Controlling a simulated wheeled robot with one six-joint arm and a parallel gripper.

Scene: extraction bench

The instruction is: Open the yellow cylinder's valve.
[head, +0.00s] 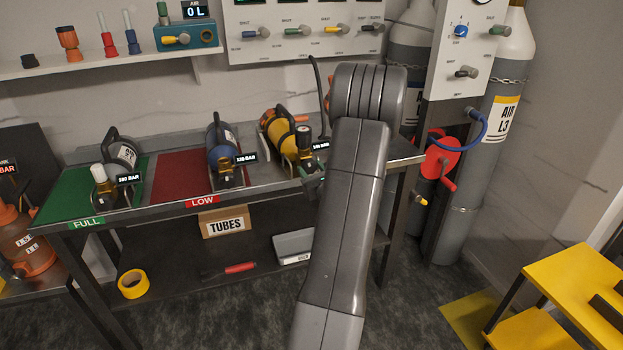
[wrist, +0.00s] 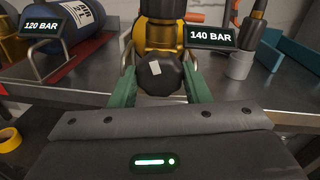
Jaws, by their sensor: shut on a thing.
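The yellow cylinder (head: 280,132) lies in a cradle at the right end of the bench, labelled 140 BAR. In the wrist view its yellow and brass neck (wrist: 160,38) is close ahead. A black valve knob (wrist: 160,74) with a pale mark on its face points at the wrist camera. My gripper (wrist: 161,80) has its green fingers on both sides of this knob and is shut on it. In the head view my grey arm covers the area right of the cylinder, and my gripper (head: 313,187) shows only partly at its valve end.
A blue cylinder (head: 222,142) marked 120 BAR lies on the bench to the left, on the red LOW area (head: 180,177). A dark cylinder (head: 122,152) marked 180 BAR is on the green FULL area. Large grey cylinders (head: 489,130) stand at right.

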